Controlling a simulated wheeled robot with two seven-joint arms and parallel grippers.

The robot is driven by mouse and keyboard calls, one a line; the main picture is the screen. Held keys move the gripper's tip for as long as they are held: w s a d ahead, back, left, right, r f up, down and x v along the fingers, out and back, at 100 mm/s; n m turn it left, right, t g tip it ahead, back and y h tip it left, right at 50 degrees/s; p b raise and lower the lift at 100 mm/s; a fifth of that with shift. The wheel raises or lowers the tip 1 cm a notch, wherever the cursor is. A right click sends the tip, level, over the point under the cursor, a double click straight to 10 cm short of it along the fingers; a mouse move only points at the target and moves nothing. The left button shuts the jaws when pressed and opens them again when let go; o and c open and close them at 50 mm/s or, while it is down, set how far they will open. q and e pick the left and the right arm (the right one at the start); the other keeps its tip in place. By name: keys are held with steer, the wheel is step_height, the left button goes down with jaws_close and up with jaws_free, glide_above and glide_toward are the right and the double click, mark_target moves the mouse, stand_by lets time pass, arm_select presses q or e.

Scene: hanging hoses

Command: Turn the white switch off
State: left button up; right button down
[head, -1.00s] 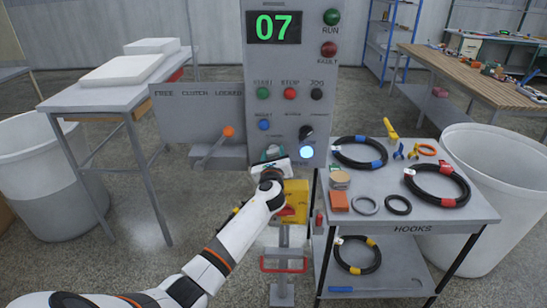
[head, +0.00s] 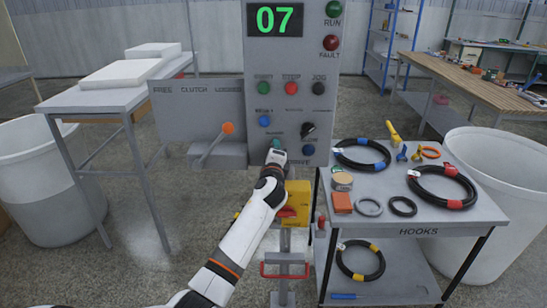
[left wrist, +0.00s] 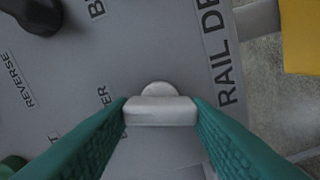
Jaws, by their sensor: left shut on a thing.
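The white switch (left wrist: 160,111) is on the grey panel, between the two teal fingers of my left gripper in the left wrist view. My left gripper (head: 277,147) is shut on it at the lower part of the control panel (head: 285,95). In the head view the gripper and wrist hide the switch. The lamp (head: 308,150) just right of the gripper, above the word DRIVE, looks dark blue and unlit. My right gripper is not in view.
A black rotary knob (head: 307,131) sits above the lamp, close to my gripper. An orange-tipped lever (head: 227,128) stands to the left. A yellow box (head: 298,200) is below my wrist. A cart (head: 440,232) with hoses is at the right.

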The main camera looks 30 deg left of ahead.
arm_select(q)
steer(key=shift+f+n+b, duration=0.15)
steer(key=shift+n+b, duration=0.5)
steer(key=shift+n, duration=1.25)
steer(key=o, duration=1)
steer(key=shift+s, duration=0.1)
steer(key=b+v, duration=0.1)
steer(key=v, duration=1.1)
steer(key=shift+b, duration=0.3)
